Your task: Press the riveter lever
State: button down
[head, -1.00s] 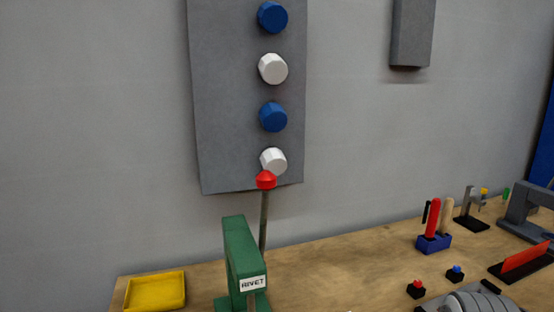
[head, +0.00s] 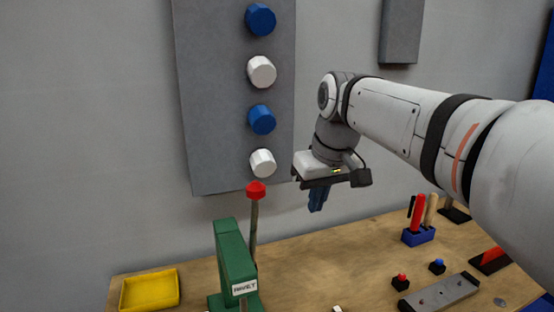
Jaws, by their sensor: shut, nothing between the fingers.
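The green riveter (head: 233,262) with a "RIVET" label stands on the wooden bench at the lower middle of the head view. Its lever (head: 253,230) is a thin rod with a red knob (head: 256,190) on top, standing nearly upright. My gripper (head: 317,205) hangs pointing down to the right of the red knob, apart from it. Its blue fingers are shut and hold nothing. My arm reaches in from the right side.
A grey wall panel (head: 215,110) with blue and white knobs is behind the lever. A yellow tray (head: 150,289) lies left of the riveter. A blue tool holder (head: 418,236), red button (head: 401,282), blue button (head: 437,266) and grey plate (head: 440,293) are on the right.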

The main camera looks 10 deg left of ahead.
jog(key=w+a+r+n+p, duration=0.1)
jog(key=a+r+n, duration=0.1)
jog(key=a+r, duration=0.4)
jog(key=w+a+r+n+y+p, duration=0.1)
jog(key=a+r+n, duration=0.1)
jog(key=a+r, duration=0.4)
jog(key=a, duration=0.2)
jog(key=shift+w+a+r+n+g+p, duration=0.15)
jog(key=shift+w+a+n+g+p, duration=0.1)
jog(key=shift+a+n+g+p, duration=0.15)
notch_tip(320, 180, down, 10)
jog(key=p, duration=0.1)
jog(key=shift+s+d+r, duration=0.2)
jog(key=shift+d+r, duration=0.05)
jog(key=shift+d, duration=0.05)
